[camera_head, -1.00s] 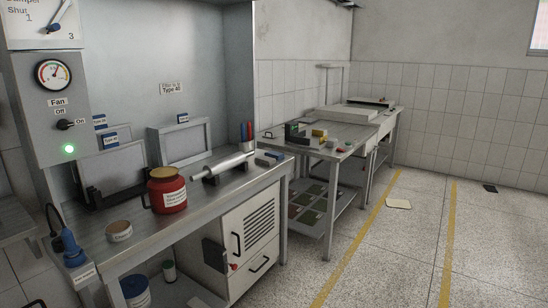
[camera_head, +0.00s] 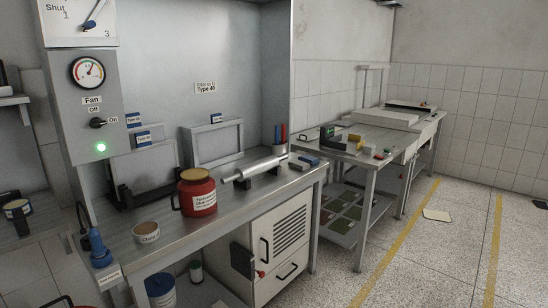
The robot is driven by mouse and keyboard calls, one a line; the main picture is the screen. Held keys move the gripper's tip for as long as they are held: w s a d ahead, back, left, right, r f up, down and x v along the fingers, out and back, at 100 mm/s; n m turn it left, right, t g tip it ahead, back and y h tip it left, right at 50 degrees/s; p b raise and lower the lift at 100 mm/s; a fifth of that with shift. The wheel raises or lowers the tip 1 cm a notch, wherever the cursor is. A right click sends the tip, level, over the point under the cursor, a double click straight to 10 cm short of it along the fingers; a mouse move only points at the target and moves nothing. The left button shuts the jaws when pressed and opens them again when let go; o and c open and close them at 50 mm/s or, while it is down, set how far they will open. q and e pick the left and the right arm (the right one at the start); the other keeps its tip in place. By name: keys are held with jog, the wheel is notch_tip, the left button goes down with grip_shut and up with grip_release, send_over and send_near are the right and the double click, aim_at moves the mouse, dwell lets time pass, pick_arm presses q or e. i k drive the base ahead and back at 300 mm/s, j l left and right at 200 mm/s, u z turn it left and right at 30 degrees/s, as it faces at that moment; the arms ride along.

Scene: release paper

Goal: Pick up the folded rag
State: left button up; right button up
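I cannot make out a folded rag for certain. A flat pale piece (camera_head: 436,214) lies on the floor beside the yellow line at the right; whether it is cloth, paper or a plate is too small to tell. Neither my left nor my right gripper is in view.
A metal bench (camera_head: 165,252) holds a red canister (camera_head: 198,198), a small tub (camera_head: 146,232), a metal roller (camera_head: 252,169) and a blue tool (camera_head: 98,250). A second table (camera_head: 373,142) stands beyond it. A white cabinet (camera_head: 278,250) is under the bench. The floor at right is mostly clear.

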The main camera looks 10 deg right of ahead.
aim_at(312, 160)
jog(key=i+l+u, duration=0.2)
jog(key=i+l, duration=0.25)
jog(key=i+l+u, duration=0.2)
jog(key=i+l, duration=0.3)
jog(key=i+l+u, duration=0.2)
jog(key=i+l, duration=0.2)
jog(key=l, duration=0.25)
